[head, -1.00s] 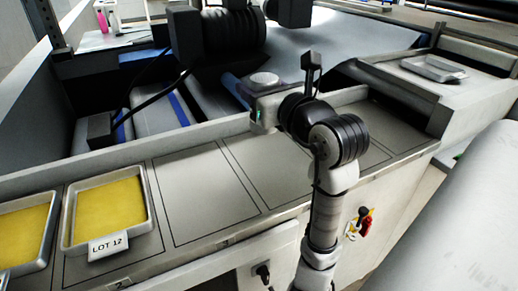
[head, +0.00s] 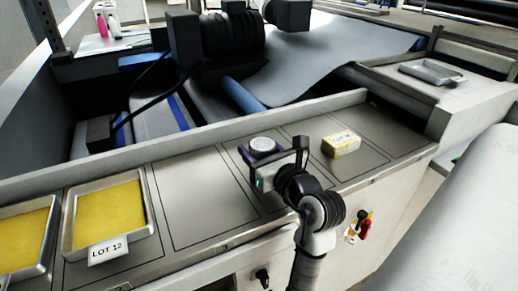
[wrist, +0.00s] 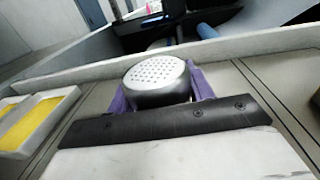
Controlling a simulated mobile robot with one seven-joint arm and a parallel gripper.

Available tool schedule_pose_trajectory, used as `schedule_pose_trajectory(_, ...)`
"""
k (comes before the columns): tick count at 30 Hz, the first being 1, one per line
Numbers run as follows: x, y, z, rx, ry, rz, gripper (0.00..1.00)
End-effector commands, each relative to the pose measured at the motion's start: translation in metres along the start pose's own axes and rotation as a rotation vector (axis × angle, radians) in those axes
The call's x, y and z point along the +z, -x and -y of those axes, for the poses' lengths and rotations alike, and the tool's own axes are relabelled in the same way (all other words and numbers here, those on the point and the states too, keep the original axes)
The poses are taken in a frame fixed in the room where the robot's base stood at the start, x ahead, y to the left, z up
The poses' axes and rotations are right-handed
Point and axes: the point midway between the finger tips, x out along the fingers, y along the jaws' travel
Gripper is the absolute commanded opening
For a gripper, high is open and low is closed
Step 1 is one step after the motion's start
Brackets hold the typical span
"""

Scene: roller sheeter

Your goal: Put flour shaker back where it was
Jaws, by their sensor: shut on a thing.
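The flour shaker (head: 263,146) has a silver perforated top. My gripper (head: 262,158) is shut on it over the steel counter, in an outlined bay right of the middle. In the wrist view the shaker (wrist: 157,80) stands upright between the purple fingers of my gripper (wrist: 160,97). Its lower body is hidden by the gripper, so I cannot tell whether its base touches the counter.
A yellow block with a label (head: 341,144) sits in the bay to the right. A tray of yellow dough labelled LOT 12 (head: 70,240) lies at left, with another beside it. The bay between (head: 200,195) is bare. A raised ledge (head: 180,135) runs behind.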

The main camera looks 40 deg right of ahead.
Motion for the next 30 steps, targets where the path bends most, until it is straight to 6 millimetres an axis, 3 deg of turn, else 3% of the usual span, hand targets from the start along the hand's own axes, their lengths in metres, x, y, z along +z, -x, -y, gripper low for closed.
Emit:
schedule_pose_trajectory(11, -0.005, 0.0, 0.0, 0.0, 0.0, 0.001, 0.24)
schedule_pose_trajectory(12, -0.003, 0.0, 0.0, 0.0, 0.001, 0.001, 0.57)
schedule_pose_trajectory(16, -0.003, 0.0, 0.0, 0.0, 0.0, 0.0, 0.73)
schedule_pose_trajectory(26, 0.001, 0.0, 0.0, 0.0, 0.001, 0.001, 0.73)
schedule_pose_trajectory(30, -0.001, 0.016, 0.001, -0.004, 0.001, 0.003, 0.73)
